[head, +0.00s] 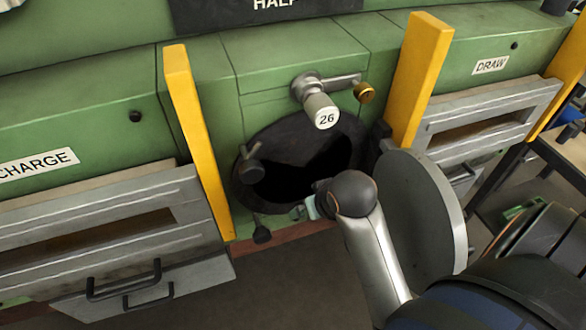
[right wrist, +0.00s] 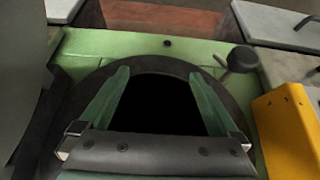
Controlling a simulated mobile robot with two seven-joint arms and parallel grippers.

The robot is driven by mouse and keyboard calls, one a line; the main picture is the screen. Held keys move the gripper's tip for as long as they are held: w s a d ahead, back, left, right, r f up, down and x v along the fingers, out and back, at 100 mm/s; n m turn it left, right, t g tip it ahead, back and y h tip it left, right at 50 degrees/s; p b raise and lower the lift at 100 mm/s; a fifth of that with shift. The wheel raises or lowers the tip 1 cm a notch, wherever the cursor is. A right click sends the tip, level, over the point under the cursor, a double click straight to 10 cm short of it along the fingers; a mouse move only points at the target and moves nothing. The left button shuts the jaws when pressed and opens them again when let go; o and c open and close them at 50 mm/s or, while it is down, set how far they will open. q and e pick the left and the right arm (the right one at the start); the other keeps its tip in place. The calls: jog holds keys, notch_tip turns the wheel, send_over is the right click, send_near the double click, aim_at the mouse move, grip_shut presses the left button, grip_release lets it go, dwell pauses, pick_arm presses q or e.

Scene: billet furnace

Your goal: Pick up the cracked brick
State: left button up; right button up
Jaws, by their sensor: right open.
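No cracked brick can be made out in either view. The round furnace opening (head: 300,165) is dark inside, and nothing shows in it. My right gripper (head: 306,209) is at the lower right edge of the opening, partly hidden by my own wrist. In the right wrist view its two green fingers (right wrist: 159,74) are spread apart with nothing between them. They lie over the black opening (right wrist: 160,105). My left gripper is not in view.
The round grey door (head: 425,205) stands swung open right of the opening, close to my right arm. Yellow posts (head: 198,140) (head: 418,80) flank the opening. A handle marked 26 (head: 322,110) sticks out above it. Grey drawers with handles (head: 125,280) stand at left.

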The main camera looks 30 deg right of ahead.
aim_at(295, 167)
jog(key=w, duration=0.3)
jog(key=w+d, duration=0.1)
jog(key=w, duration=0.2)
jog(key=w+d, duration=0.1)
jog(key=w, duration=0.2)
jog(key=shift+w+d+r+p, duration=0.1)
jog(key=shift+d+p, duration=0.05)
jog(key=shift+p, duration=0.25)
jog(key=shift+w+d, duration=0.15)
jog(key=shift+w, duration=0.45)
jog(key=shift+w+d, duration=0.15)
jog(key=shift+w, duration=0.45)
jog(key=shift+x, duration=0.85)
jog(key=shift+w+f, duration=0.25)
jog(key=shift+f, duration=0.35)
grip_shut()
